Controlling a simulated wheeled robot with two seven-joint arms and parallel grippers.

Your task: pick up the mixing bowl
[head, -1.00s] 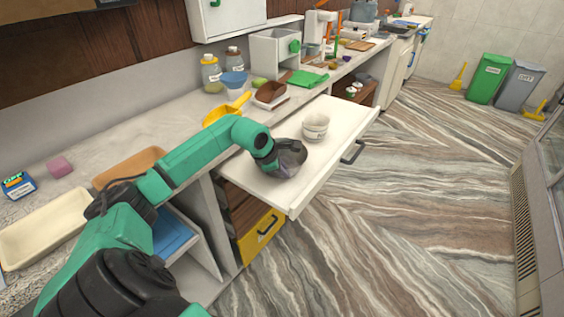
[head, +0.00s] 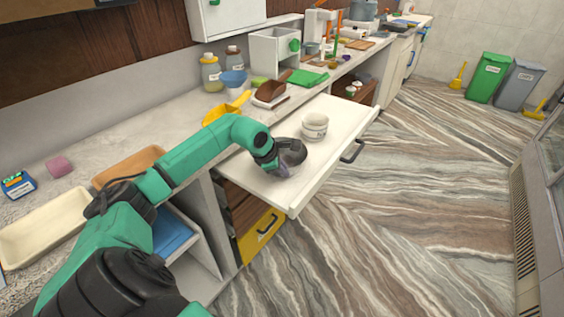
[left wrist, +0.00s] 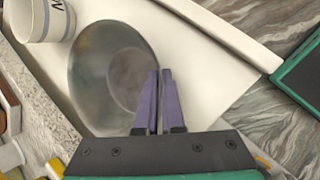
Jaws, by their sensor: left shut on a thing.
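The mixing bowl (head: 293,152) is a round grey metal bowl over the pulled-out white drawer or shelf (head: 262,186). My left gripper (head: 283,170) is at its near side. In the left wrist view the bowl (left wrist: 95,75) fills the upper left. There the purple fingers (left wrist: 159,98) are close together and shut on its rim, with the wall between them. I cannot tell whether the bowl touches the surface below. My right gripper is not in view.
A white lettered pot (head: 314,127) stands on the same surface, just beyond the bowl.

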